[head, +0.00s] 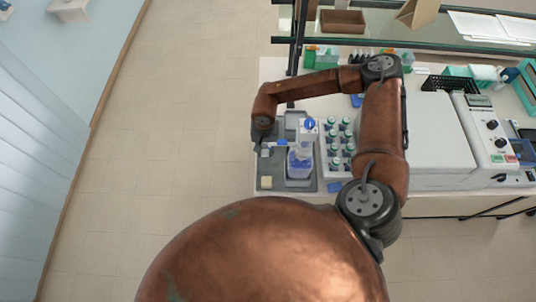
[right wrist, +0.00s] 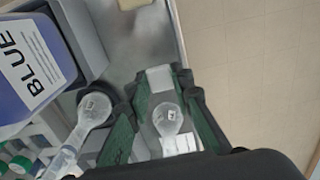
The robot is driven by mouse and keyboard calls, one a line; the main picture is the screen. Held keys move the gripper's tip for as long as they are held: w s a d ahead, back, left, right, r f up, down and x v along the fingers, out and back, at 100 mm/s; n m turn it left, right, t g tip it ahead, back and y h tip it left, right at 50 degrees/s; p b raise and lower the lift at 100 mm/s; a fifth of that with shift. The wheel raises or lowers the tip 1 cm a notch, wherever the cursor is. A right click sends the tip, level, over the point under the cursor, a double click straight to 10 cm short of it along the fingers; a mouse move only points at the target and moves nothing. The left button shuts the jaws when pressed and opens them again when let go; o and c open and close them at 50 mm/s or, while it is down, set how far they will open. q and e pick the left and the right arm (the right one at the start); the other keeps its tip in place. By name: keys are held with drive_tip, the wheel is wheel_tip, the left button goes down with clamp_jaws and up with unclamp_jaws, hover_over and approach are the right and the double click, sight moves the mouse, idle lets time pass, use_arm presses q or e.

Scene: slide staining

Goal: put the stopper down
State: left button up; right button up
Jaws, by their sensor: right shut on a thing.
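My right gripper (head: 264,146) is low over the left edge of a grey tray (head: 308,184). In the right wrist view, its green-lined fingers (right wrist: 165,125) are closed around a clear, round-ended stopper (right wrist: 168,116). The stopper's lower part is partly hidden, and I cannot tell whether it touches the tray. A bottle of blue liquid (head: 300,163), labelled BLUE in the right wrist view (right wrist: 32,72), stands to the right of the gripper in the head view. My left gripper is out of view.
A second clear bulb-ended piece (right wrist: 95,108) lies just outside the left finger. A rack of green-capped vials (head: 338,145) stands right of the tray. A yellowish block (head: 265,182) sits at the tray's front left. A white machine (head: 437,140) fills the right bench.

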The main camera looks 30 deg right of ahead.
drive_tip(key=shift+s+d+f, duration=0.4)
drive_tip(key=shift+s+f, duration=0.05)
drive_tip(key=shift+s, duration=0.1)
wheel_tip(320, 180, down, 2)
drive_tip(key=shift+w+f+p, duration=0.15)
drive_tip(key=shift+f+p, duration=0.05)
drive_tip(key=shift+p, duration=0.5)
drive_tip(key=shift+f, duration=0.6)
drive_tip(key=o, duration=0.3)
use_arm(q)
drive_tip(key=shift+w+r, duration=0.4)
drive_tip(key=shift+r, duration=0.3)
use_arm(e)
drive_tip(key=o, duration=0.4)
drive_tip(key=shift+o, duration=0.2)
